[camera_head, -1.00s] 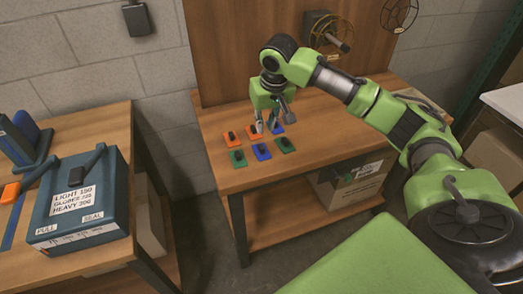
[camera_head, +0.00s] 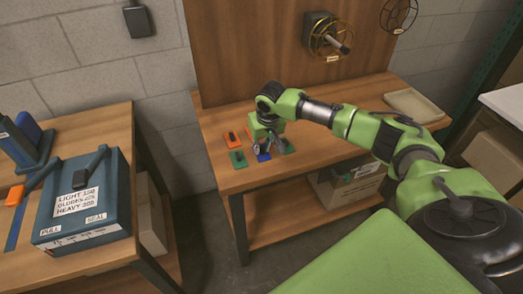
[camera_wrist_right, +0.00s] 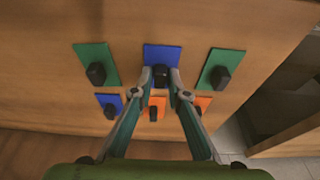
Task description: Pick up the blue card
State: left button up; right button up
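A blue card (camera_wrist_right: 162,53) with a black knob (camera_wrist_right: 159,77) lies in the middle of a row on the wooden table, between two green cards (camera_wrist_right: 95,62) (camera_wrist_right: 221,70). In the head view the blue card (camera_head: 263,157) shows partly under my right gripper (camera_head: 268,147). My right gripper (camera_wrist_right: 160,76) points down with one finger on each side of this knob, slightly apart. I cannot tell whether the fingertips touch it. A second blue card (camera_wrist_right: 110,102) lies in the other row, beside two orange cards (camera_wrist_right: 153,110) (camera_wrist_right: 203,103). My left gripper is not in view.
A beige tray (camera_head: 415,106) lies at the table's right end. A spool holder (camera_head: 329,37) is on the back panel. A blue labelled box (camera_head: 85,205) stands on the left bench. Cardboard boxes sit on the lower shelf.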

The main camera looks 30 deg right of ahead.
jog(key=shift+c, duration=0.3)
grip_shut()
jog(key=shift+r, duration=0.2)
